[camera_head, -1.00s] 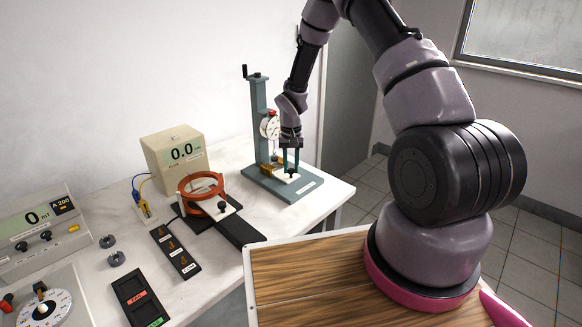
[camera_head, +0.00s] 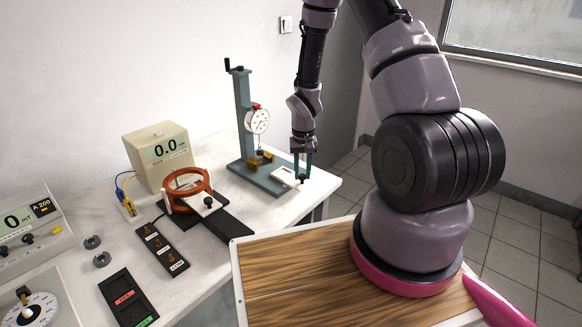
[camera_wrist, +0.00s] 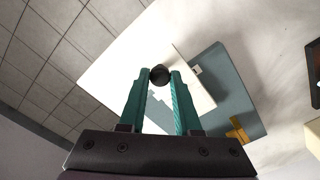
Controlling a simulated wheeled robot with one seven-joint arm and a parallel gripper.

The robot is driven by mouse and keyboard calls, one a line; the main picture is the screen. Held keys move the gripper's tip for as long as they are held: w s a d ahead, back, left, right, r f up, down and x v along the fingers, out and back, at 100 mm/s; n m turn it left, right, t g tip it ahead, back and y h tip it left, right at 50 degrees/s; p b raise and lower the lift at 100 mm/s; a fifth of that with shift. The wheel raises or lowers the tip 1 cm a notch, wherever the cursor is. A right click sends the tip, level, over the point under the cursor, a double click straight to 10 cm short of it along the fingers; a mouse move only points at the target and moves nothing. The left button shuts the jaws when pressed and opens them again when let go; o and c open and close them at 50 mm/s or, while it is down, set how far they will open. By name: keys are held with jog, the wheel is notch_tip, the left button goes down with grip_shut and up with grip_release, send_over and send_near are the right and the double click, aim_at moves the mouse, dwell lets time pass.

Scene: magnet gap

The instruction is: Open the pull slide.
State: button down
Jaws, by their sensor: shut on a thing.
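The pull slide is a white plate (camera_head: 283,175) on the blue-grey base (camera_head: 250,176) of the dial-gauge stand, with a black knob at its outer end. My gripper (camera_head: 303,177) points down at the right end of the base and is shut on the knob. In the wrist view the round black knob (camera_wrist: 160,75) sits between my two teal fingertips (camera_wrist: 160,76). The white plate (camera_wrist: 195,80) reaches from the base (camera_wrist: 232,75) toward my fingers. The knob stands at or just past the base's edge.
A dial gauge (camera_head: 257,121) hangs on the stand, with brass blocks (camera_head: 258,159) below. To the left are an orange ring coil (camera_head: 186,190), a beige meter (camera_head: 160,152) and a black labelled strip (camera_head: 162,248). The table's right edge is close to my gripper.

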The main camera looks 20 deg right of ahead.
jog(key=c, duration=0.6)
grip_release()
notch_tip(320, 180, up, 11)
jog(key=shift+f, duration=0.1)
dwell(0.3)
jog(key=s+d+r+m+t, duration=0.1)
jog(key=s+r+t, duration=0.1)
jog(key=r, duration=0.8)
jog(key=s+r+t, duration=0.1)
jog(key=s+r, duration=0.2)
jog(key=r, duration=0.7)
jog(key=s+r+t, duration=0.1)
jog(key=s+r, duration=0.3)
jog(key=s, duration=0.1)
jog(key=s+r+t+y, duration=0.1)
jog(key=s+r, duration=0.4)
jog(key=s+a+r+m+t+y, duration=0.1)
jog(key=s+r+t, duration=0.1)
jog(key=s+r, duration=0.3)
jog(key=shift+a, duration=0.1)
